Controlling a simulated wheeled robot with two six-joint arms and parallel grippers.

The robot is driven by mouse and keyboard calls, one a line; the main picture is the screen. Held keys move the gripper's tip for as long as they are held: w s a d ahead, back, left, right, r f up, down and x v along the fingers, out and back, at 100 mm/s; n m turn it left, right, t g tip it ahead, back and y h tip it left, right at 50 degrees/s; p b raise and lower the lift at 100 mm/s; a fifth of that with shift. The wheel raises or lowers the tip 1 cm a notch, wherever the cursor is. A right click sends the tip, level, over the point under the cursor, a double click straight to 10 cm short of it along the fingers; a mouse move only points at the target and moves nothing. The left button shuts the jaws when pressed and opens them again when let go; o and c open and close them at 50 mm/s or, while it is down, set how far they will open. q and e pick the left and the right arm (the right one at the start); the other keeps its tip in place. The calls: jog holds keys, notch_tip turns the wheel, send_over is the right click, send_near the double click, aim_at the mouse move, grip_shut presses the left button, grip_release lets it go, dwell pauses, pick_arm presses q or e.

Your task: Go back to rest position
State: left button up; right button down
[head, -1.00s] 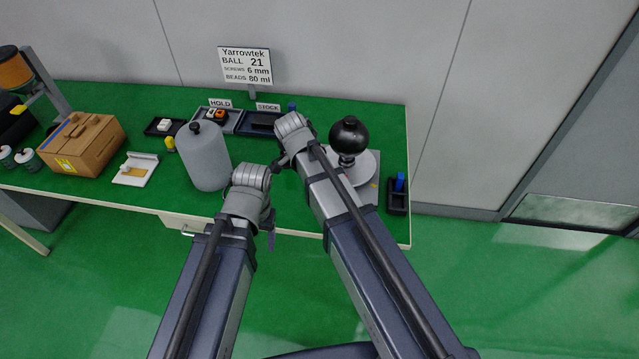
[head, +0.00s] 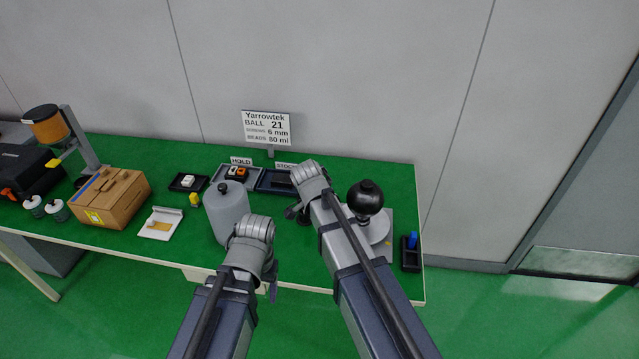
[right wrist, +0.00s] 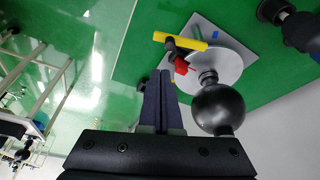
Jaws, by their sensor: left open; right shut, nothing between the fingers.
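My left gripper (head: 272,292) shows only in small part below its grey wrist, near the table's front edge. It looks empty and clear of the grey bottle (head: 226,208) behind it. My right gripper shows in the right wrist view (right wrist: 157,92), its two dark fingers together with nothing between them. It is beside the black ball (right wrist: 219,108) on its pale round base (right wrist: 228,72), with no clear contact. In the head view my right arm reaches over the table left of the black ball (head: 366,196), and its fingers are mostly hidden.
The green table (head: 130,150) holds a cardboard box (head: 112,198), a white tray (head: 160,223), HOLD and STOCK trays behind the bottle, and a black holder with a blue item (head: 411,252) at right.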

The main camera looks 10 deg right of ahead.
jog(key=s+a+f+n+y, duration=0.1)
jog(key=s+a+n, duration=0.3)
jog(key=s+n, duration=0.3)
jog(key=s+a+f+n+y+b, duration=0.1)
jog(key=s+a+n, duration=0.4)
jog(key=n, duration=0.9)
jog(key=s, duration=0.3)
jog(key=shift+a+y, duration=0.15)
jog(key=shift+y, duration=0.15)
